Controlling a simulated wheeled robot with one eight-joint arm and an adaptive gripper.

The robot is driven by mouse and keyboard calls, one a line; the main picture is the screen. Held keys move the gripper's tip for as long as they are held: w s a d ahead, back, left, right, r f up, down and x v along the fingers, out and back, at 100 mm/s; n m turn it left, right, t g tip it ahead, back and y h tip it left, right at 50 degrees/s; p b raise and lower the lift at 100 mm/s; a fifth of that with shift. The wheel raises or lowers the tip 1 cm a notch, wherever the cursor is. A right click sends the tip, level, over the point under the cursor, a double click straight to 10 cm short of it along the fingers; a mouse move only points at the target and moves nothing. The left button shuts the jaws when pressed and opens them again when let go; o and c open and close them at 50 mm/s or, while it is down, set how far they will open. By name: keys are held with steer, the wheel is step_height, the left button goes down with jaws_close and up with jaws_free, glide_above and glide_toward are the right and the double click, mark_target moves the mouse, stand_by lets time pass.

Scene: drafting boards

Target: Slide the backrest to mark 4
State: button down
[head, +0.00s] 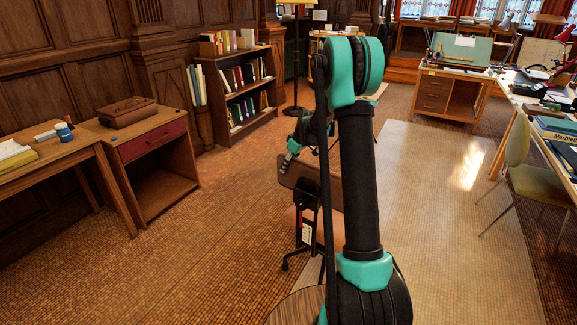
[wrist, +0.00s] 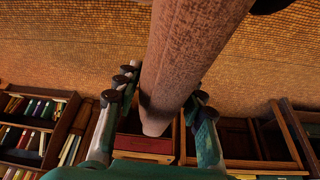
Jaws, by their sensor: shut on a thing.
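The backrest is a brown padded panel (head: 291,181) on a dark upright post, low in the middle of the head view. A pale strip (head: 306,232) shows on the post below it; its marks are too small to read. My gripper (head: 290,160) is at the backrest's upper left edge, partly hidden by my arm. In the wrist view the backrest (wrist: 185,60) runs between the two fingers of my gripper (wrist: 160,88), which are shut on it. My arm covers part of the chair in the head view.
A bookcase (head: 240,90), a wooden cabinet with a red drawer (head: 152,141) and a side table stand along the left wall. An olive chair (head: 535,182) and a desk (head: 540,112) stand at the right. Tiled floor is clear around the backrest's stand.

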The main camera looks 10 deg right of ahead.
steer(key=shift+f, duration=0.95)
steer(key=c, duration=0.9)
jaws_free()
steer(key=shift+r, duration=0.1)
steer(key=v, duration=1.2)
steer(key=s+f+m+h, duration=0.1)
steer(key=s+f+m, duration=0.1)
steer(key=s, duration=1.1)
steer(key=s+d+f+m+h, duration=0.1)
steer(key=s+f+m, duration=0.2)
steer(key=s, duration=1)
steer(key=s+f+m+t+h, duration=0.1)
steer(key=s+m, duration=0.3)
steer(key=s, duration=0.9)
steer(key=shift+d+f, duration=0.3)
steer(key=shift+f, duration=0.5)
